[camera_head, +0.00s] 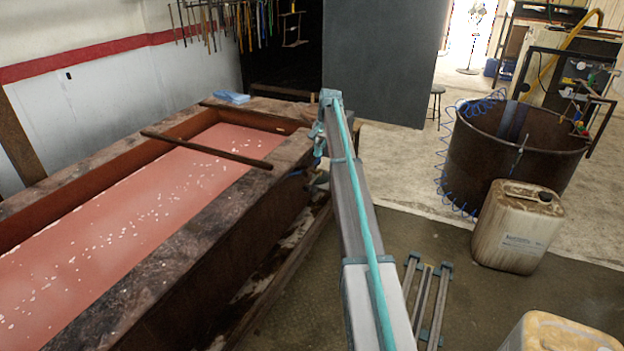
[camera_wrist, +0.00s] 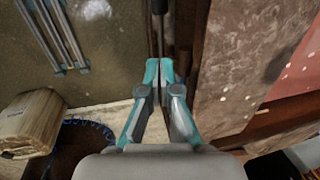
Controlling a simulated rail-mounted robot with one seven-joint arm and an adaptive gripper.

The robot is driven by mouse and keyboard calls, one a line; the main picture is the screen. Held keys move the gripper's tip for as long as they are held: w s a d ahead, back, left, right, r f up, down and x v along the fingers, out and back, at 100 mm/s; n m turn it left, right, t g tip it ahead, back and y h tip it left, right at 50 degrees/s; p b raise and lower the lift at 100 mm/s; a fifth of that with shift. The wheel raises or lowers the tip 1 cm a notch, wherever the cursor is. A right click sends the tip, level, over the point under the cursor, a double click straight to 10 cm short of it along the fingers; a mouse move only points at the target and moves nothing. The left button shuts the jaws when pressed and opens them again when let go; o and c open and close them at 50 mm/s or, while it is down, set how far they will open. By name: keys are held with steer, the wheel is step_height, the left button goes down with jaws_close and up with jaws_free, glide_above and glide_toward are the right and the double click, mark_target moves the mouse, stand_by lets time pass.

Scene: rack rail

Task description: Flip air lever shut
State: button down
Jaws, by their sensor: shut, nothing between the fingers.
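My gripper (camera_wrist: 161,66) shows in the wrist view with its teal fingertips together and nothing held between them. A dark, slim rod with a thin stem (camera_wrist: 158,18) stands just beyond the fingertips, beside the tank's side. It may be the air lever, but I cannot tell for sure. Whether the fingertips touch it is unclear. In the head view my arm reaches forward along the tank's right side. Its far end is by the tank's right edge, where the arm hides much of the gripper and any lever.
A long rusty tank (camera_head: 205,240) of pink liquid fills the left, with a bar (camera_head: 205,149) across it. A dirty jug (camera_head: 517,228) and a round brown vat (camera_head: 500,150) with a blue coiled hose stand right. Metal rails (camera_head: 427,300) lie on the floor.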

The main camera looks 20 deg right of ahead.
mark_target(311, 183)
steer(key=f+p, duration=0.1)
steer(key=f, duration=0.3)
steer(key=w+a+f+p, duration=0.1)
steer(key=f, duration=0.4)
steer(key=w+f+p, duration=0.1)
steer(key=f, duration=0.3)
steer(key=shift+a+f, duration=0.4)
steer(key=shift+a+f, duration=0.1)
